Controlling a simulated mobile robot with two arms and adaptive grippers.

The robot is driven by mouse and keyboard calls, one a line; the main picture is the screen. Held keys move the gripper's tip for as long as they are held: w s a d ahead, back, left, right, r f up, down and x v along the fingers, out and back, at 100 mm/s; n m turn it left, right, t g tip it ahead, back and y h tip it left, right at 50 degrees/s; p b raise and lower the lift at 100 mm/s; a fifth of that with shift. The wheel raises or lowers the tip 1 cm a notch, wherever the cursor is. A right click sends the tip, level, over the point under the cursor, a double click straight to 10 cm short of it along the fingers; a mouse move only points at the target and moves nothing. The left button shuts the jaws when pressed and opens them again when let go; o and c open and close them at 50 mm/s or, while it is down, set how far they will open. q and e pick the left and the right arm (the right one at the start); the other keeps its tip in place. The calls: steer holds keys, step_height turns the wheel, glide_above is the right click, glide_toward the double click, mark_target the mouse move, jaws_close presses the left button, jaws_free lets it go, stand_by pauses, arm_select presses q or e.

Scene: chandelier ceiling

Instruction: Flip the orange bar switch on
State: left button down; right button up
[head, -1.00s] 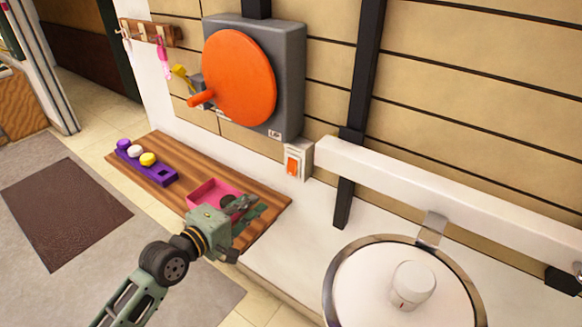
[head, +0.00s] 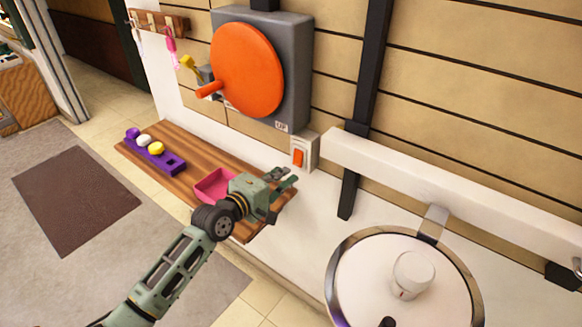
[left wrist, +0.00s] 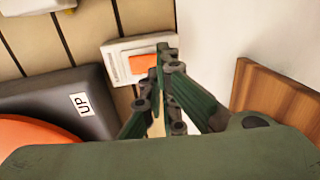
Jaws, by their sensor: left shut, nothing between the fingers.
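The orange bar switch (head: 299,158) sits in a pale plate (head: 311,150) on the wall, just right of the grey box with the orange disc. In the left wrist view the orange bar (left wrist: 142,64) is partly hidden behind my fingertips. My left gripper (head: 292,178) is shut and empty, just below and in front of the switch in the head view. In the left wrist view its fingertips (left wrist: 167,52) overlap the switch's edge; I cannot tell whether they touch it. My right gripper is not in view.
A grey box (head: 297,60) with an orange disc (head: 247,70) and a handle is left of the switch. Below is a wooden shelf (head: 195,150) with a pink tray (head: 212,187) and a purple holder (head: 172,162). A white rail (head: 450,190) runs right.

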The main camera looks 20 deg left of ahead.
mark_target(297, 165)
arm_select(q)
steer(key=x, duration=0.2)
steer(key=shift+w+d, duration=0.1)
steer(key=shift+w, duration=0.2)
steer(key=shift+w+d+f, duration=0.2)
steer(key=shift+w+d, duration=0.05)
steer(key=shift+w, duration=0.4)
